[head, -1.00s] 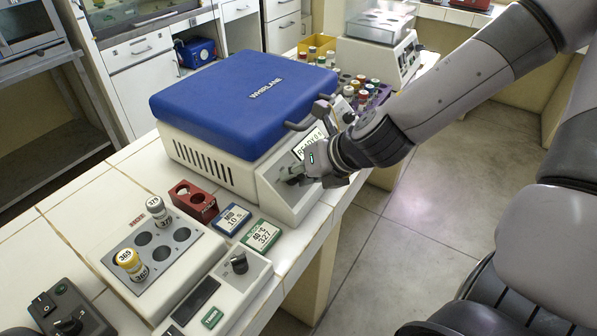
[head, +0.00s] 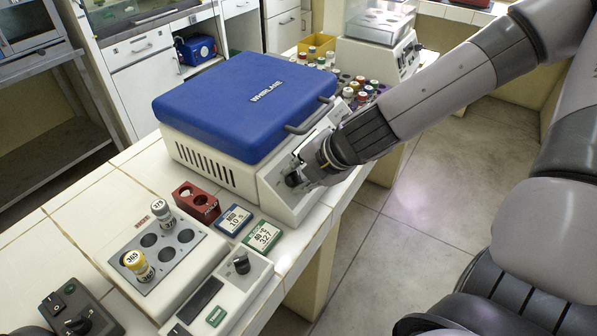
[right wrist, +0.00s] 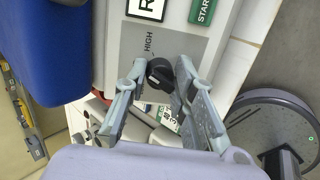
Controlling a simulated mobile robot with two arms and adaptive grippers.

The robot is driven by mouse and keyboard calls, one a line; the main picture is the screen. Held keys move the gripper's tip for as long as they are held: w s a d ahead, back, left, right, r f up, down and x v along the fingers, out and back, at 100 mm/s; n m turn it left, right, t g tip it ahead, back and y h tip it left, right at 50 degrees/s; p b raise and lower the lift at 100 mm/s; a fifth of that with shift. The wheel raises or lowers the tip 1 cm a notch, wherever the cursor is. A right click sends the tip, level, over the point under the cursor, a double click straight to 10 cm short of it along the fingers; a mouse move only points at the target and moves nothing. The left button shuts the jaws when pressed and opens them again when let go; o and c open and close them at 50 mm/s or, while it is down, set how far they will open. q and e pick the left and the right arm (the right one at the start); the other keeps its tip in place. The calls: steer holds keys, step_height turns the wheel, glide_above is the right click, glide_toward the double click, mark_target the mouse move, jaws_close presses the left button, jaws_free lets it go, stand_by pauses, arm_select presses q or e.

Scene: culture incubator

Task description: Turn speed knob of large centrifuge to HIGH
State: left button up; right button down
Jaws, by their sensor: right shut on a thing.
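The large centrifuge (head: 215,150) has a closed blue lid and a white body with a sloped front panel. Its black speed knob (head: 293,179) is at the lower left of that panel. My right gripper (head: 303,172) is at the panel, shut on the knob. In the right wrist view, the fingertips of my right gripper (right wrist: 160,80) are on either side of the knob (right wrist: 160,72). The HIGH label (right wrist: 149,43) is just above the knob in that view. Which way the knob points is hard to tell. My left gripper is not in view.
A small heater block (head: 165,245) with vials stands in front of the centrifuge on the left. A red rack (head: 196,203) and blue and green timers (head: 262,237) lie close by. Caps and tubes stand behind my right arm.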

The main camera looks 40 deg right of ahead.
steer(key=m+p, duration=0.1)
steer(key=m, duration=0.5)
steer(key=shift+g, duration=0.3)
steer(key=shift+m, duration=0.3)
steer(key=c, duration=1.3)
jaws_free()
steer(key=shift+c, duration=0.2)
steer(key=shift+s+d+r, duration=0.15)
steer(key=shift+s+r, duration=0.15)
steer(key=shift+r, duration=0.35)
steer(key=v, duration=1)
steer(key=shift+s+d, duration=0.25)
